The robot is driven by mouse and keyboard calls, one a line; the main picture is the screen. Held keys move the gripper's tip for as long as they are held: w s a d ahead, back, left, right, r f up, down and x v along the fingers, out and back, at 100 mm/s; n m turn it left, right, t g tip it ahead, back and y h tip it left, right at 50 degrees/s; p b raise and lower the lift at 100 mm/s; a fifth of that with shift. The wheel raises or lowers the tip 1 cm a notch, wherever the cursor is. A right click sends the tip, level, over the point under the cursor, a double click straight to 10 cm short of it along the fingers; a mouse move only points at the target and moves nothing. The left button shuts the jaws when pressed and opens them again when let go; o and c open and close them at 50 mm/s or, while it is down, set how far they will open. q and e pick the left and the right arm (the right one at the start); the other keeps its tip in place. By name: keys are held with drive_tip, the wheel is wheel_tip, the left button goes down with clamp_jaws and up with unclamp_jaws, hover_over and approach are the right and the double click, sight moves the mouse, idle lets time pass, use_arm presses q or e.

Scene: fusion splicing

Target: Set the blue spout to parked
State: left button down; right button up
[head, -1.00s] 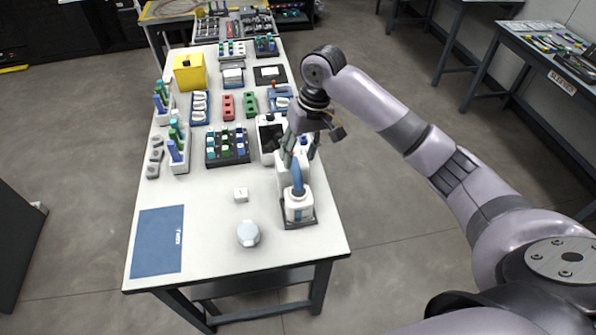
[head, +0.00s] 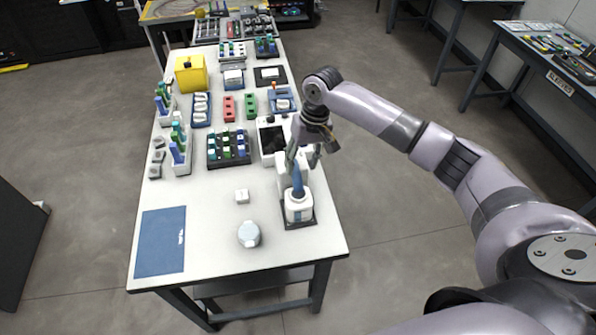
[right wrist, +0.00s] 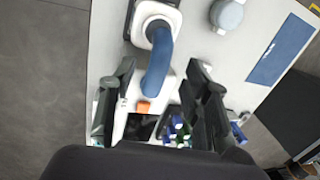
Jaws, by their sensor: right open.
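The blue spout (head: 298,180) rises from a white dispenser base (head: 299,208) on a dark square mat near the table's right edge. In the right wrist view the blue spout (right wrist: 157,66) is a curved tube on the white base (right wrist: 157,20), its free end pointing down the picture. My right gripper (head: 303,158) is open around the upper part of the spout. In the right wrist view its fingers (right wrist: 161,68) stand on either side of the spout, with a gap on both sides. Contact is not visible. My left gripper is not in view.
A white device with a dark screen (head: 272,139) stands just behind the spout. A small white cube (head: 242,196), a round pale-lidded container (head: 249,235) and a blue mat (head: 160,242) are at the front. Racks and trays fill the back. The front middle is mostly clear.

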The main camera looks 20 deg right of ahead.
sight(298, 174)
drive_tip(key=shift+w+a+f+p, duration=0.15)
drive_tip(key=shift+a+f, duration=0.1)
drive_tip(key=shift+f, duration=1.1)
drive_tip(key=shift+s+a+f+p, duration=0.15)
drive_tip(key=shift+a+f, duration=0.1)
drive_tip(key=shift+f, duration=1.05)
drive_tip(key=shift+w, duration=0.1)
drive_tip(key=shift+c, duration=0.5)
clamp_jaws()
